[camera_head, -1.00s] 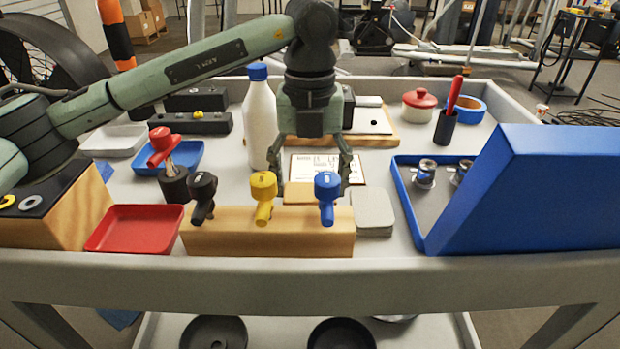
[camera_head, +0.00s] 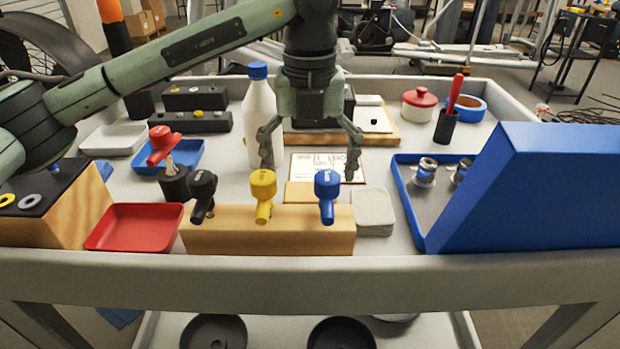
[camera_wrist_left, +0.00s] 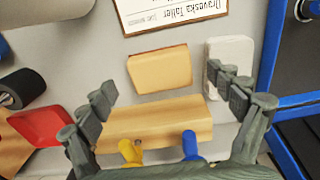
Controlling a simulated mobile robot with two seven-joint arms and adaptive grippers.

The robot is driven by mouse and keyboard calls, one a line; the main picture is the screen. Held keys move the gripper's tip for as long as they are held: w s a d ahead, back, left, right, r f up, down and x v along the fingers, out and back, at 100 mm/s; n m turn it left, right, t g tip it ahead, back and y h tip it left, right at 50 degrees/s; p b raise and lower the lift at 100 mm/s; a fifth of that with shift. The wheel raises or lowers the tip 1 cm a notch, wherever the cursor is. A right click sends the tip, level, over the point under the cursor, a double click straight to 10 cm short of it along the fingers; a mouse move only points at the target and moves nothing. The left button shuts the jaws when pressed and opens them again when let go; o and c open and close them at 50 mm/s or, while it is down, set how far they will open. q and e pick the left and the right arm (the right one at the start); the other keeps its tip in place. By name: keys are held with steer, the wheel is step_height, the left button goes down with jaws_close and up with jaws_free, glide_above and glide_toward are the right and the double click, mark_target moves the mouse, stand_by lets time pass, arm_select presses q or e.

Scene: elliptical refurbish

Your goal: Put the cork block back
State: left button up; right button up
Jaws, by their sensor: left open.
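A small light-tan block (camera_head: 299,192), which looks like the cork block, lies flat on the cart top. It sits just behind the long wooden rack (camera_head: 270,238), and its front is partly hidden by the rack and the tool handles. In the left wrist view the tan block (camera_wrist_left: 160,69) shows whole, lying between the printed card and the wooden rack. My left gripper (camera_head: 311,165) is open and empty above and behind the block. In the left wrist view its fingers (camera_wrist_left: 163,87) spread wide on both sides of the block without touching it. My right gripper is not in view.
Black, yellow (camera_head: 263,190) and blue (camera_head: 327,190) handles stand up from the rack. A grey pad stack (camera_head: 374,208) lies right of the block and a printed card (camera_head: 335,165) behind it. A white bottle (camera_head: 259,115) stands close left of the gripper; a blue case (camera_head: 530,190) is at right.

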mark_target(310, 188)
arm_select(q)
step_height(310, 188, up, 10)
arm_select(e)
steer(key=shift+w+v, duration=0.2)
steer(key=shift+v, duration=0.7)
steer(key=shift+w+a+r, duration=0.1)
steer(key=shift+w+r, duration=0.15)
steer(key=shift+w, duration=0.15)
